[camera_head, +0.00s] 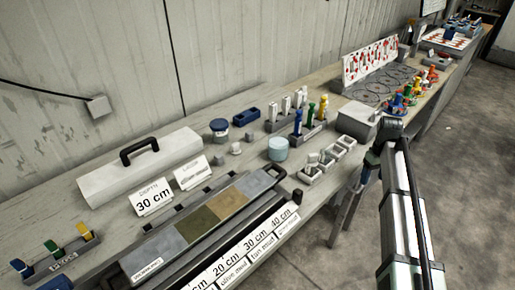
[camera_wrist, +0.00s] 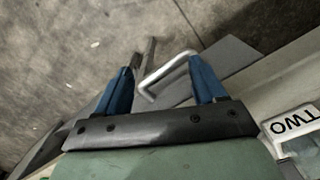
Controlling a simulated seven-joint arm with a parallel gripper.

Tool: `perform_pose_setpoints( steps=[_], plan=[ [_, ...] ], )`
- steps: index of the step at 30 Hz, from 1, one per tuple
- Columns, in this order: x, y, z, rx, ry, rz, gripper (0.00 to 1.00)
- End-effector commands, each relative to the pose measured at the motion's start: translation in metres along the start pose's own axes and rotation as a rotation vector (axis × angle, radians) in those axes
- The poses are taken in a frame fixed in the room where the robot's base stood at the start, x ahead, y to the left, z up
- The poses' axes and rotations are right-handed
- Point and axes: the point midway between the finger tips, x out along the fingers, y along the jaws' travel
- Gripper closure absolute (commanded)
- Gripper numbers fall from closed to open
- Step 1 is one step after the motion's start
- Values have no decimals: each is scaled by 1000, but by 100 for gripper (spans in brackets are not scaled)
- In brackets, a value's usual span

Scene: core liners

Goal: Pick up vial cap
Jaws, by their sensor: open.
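My gripper (camera_wrist: 161,68) shows in the wrist view with its two blue fingers apart and nothing between them. It is over the bench's edge, with floor beyond. In the head view my arm reaches in from the right, and its fingers cannot be made out. Small grey cap-like pieces (camera_head: 235,148) stand on the bench left of a pale blue round jar (camera_head: 278,149). I cannot tell for sure which is the vial cap. Small holders with pale round tops (camera_head: 311,170) stand to the right of the jar. My gripper is apart from all of these.
A bench (camera_head: 240,176) runs along the wall. A long core tray (camera_head: 205,215) lies at its front, with a white lidded box (camera_head: 140,165) behind. A rack of coloured pieces (camera_head: 308,131) and a grey box (camera_head: 357,121) stand further right.

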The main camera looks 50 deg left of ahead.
Motion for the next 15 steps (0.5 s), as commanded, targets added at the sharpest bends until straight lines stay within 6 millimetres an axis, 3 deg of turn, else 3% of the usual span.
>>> perform_pose_setpoints(
  steps=[1,5,9,15],
  plan=[
    [-23,-4,-16,-26,15,10,31],
    [-76,-23,-47,-95,46,29,31],
    [-133,-73,-92,-193,86,43,31],
    [-160,-167,-145,-293,124,30,31]
  ],
)
